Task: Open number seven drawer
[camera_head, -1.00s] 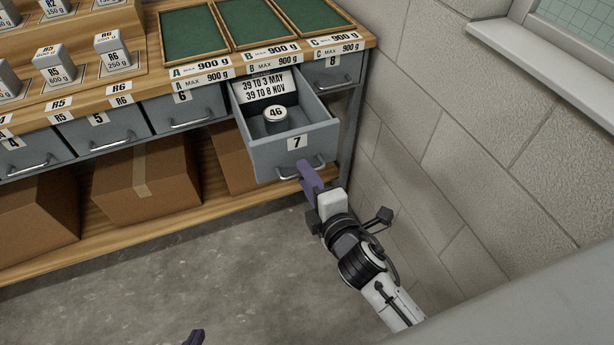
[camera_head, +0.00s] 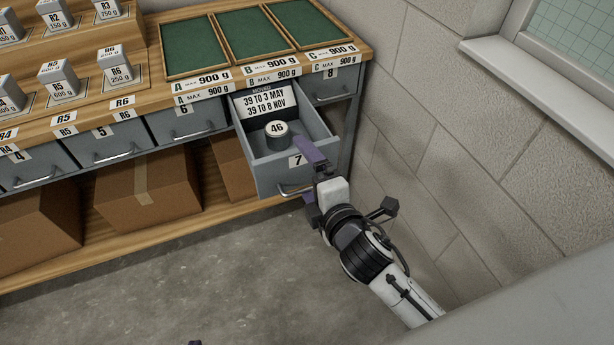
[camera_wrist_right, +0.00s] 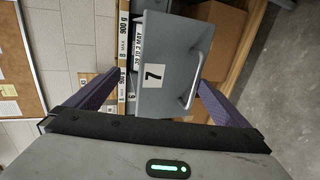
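The number seven drawer (camera_head: 275,180) is grey and stands pulled out from the bench. Its front, with the 7 label and bar handle (camera_head: 292,191), also shows in the right wrist view (camera_wrist_right: 165,45). Inside are a round weight marked 46 (camera_head: 276,136) and a card (camera_head: 264,103). My right gripper (camera_head: 306,170) is at the drawer front's right side. In the wrist view its purple fingers are wide apart with nothing clamped, the handle showing between them. I cannot tell whether a finger touches the drawer. Only a tip of my left gripper (camera_head: 194,342) shows at the bottom edge.
Shut drawers 6 (camera_head: 187,122), 5 (camera_head: 105,142) and 8 (camera_head: 332,86) flank it. Green trays (camera_head: 252,32) and labelled weights lie on the bench top. Cardboard boxes (camera_head: 150,190) sit on the lower shelf. A block wall (camera_head: 440,140) stands close on the right.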

